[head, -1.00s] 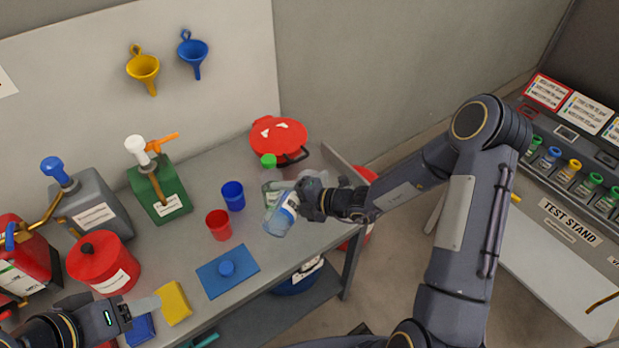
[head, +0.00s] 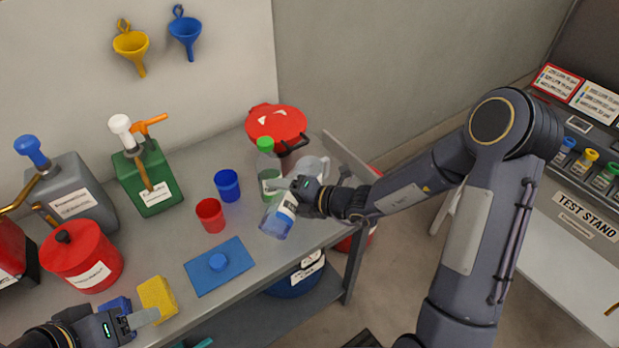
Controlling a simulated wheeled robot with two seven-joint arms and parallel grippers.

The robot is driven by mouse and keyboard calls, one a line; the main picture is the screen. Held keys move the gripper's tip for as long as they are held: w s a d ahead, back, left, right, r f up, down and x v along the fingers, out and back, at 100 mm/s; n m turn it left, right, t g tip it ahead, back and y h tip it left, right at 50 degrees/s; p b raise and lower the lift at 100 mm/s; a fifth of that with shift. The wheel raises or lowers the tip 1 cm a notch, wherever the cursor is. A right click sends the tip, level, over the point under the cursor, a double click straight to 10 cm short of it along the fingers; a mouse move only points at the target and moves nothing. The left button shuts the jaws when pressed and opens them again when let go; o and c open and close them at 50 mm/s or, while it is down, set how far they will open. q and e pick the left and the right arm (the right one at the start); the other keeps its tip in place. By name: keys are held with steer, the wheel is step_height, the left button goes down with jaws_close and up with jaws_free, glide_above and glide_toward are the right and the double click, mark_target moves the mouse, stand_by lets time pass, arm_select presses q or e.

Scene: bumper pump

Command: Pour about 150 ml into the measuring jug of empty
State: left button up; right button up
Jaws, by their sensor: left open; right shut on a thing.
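My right gripper (head: 296,187) is shut on a clear bottle (head: 279,217) with a blue-and-white label. The bottle is tilted, its lower end toward the front of the bench. The clear measuring jug (head: 315,166) shows just behind my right gripper and is partly hidden by it. I cannot tell whether the bottle touches the jug or whether liquid is flowing. A clear bottle with a green cap (head: 267,165) stands left of the jug. My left gripper (head: 139,322) is open and empty at the front left, near a yellow sponge (head: 157,298).
Blue (head: 227,185) and red (head: 210,215) cups stand left of the bottle, behind a blue mat (head: 213,276). A green pump can (head: 149,181), a grey pump can (head: 78,200) and red containers (head: 82,262) line the left. A red-lidded container (head: 276,124) stands behind.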

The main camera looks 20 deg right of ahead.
mark_target(288, 195)
steer(key=shift+s+f+b, duration=0.1)
steer(key=shift+f+b, duration=0.15)
steer(key=shift+b, duration=0.65)
steer(key=shift+a+f+n+b, duration=0.1)
steer(key=shift+n+b, duration=0.2)
steer(key=shift+b, duration=0.15)
stand_by(0.9)
